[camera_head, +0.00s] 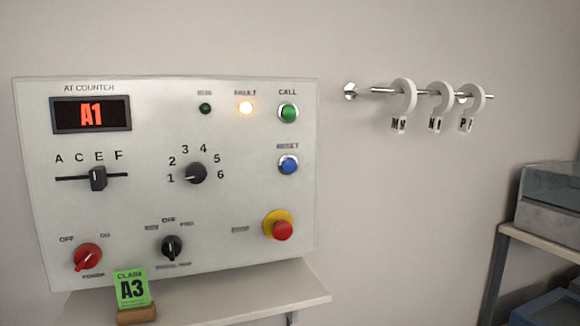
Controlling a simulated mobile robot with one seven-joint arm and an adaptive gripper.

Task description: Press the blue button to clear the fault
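The blue button (288,165) sits on the right side of a light grey control panel (140,215), under a label that reads RESET. It stands out from the panel and nothing covers it. The fault lamp (246,107) glows warm yellow-white near the top of the panel. The green CALL button (288,113) is above the blue button, and a red stop button on a yellow base (278,226) is below it. My gripper is not in view.
A display (92,115) reads A1. A slider, a numbered dial (196,173) and a red power knob (87,257) are on the panel. A shelf (250,297) below holds a green A3 card (131,289). A wall rail with white hooks (404,98) and a rack (545,240) are right.

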